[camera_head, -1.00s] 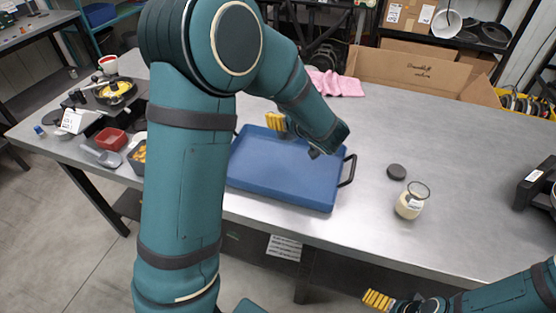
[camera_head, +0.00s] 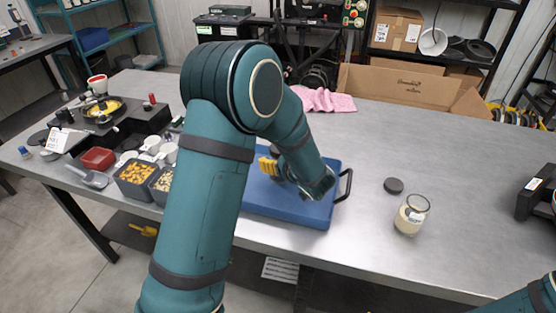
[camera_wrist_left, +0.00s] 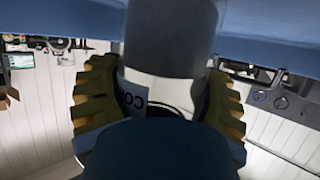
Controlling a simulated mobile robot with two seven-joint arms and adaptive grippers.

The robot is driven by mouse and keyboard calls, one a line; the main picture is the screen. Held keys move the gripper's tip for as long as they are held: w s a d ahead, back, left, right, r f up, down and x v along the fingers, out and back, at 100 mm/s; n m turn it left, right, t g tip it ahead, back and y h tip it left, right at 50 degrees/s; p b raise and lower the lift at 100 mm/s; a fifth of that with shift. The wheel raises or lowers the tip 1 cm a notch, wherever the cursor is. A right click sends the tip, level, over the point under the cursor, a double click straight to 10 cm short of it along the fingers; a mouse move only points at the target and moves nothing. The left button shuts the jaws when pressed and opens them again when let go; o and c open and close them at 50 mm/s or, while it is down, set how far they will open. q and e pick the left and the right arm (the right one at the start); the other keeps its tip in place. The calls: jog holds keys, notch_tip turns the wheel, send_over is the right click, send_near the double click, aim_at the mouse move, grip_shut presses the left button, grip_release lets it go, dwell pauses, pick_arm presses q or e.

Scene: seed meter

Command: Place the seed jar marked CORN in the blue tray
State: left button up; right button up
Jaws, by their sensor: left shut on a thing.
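The blue tray (camera_head: 300,210) lies on the grey table, partly hidden behind my left arm. My left gripper (camera_head: 272,166), with yellow fingers, is over the tray. In the left wrist view its fingers (camera_wrist_left: 160,95) are shut on a jar (camera_wrist_left: 170,50), one on each side. The jar's white label (camera_wrist_left: 133,94) shows only the letters "CO"; the rest is hidden. In the head view the jar is mostly hidden by my arm. I cannot tell whether it touches the tray. My right gripper is out of view; only my right forearm shows at the lower right.
A glass jar of pale seeds (camera_head: 411,214) and a dark round lid (camera_head: 393,186) stand right of the tray. Seed bins (camera_head: 135,178), a red bin (camera_head: 98,158) and a scoop (camera_head: 90,178) are at left. A pink cloth (camera_head: 322,100) lies behind. The table's right middle is clear.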

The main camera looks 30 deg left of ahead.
pick_arm(q)
jog(key=shift+r, duration=0.15)
jog(key=o, duration=1.3)
jog(key=shift+f, duration=0.2)
jog(key=shift+d+r, duration=0.1)
jog(key=shift+r, duration=0.15)
jog(key=p+v, duration=0.2)
jog(key=v, duration=1)
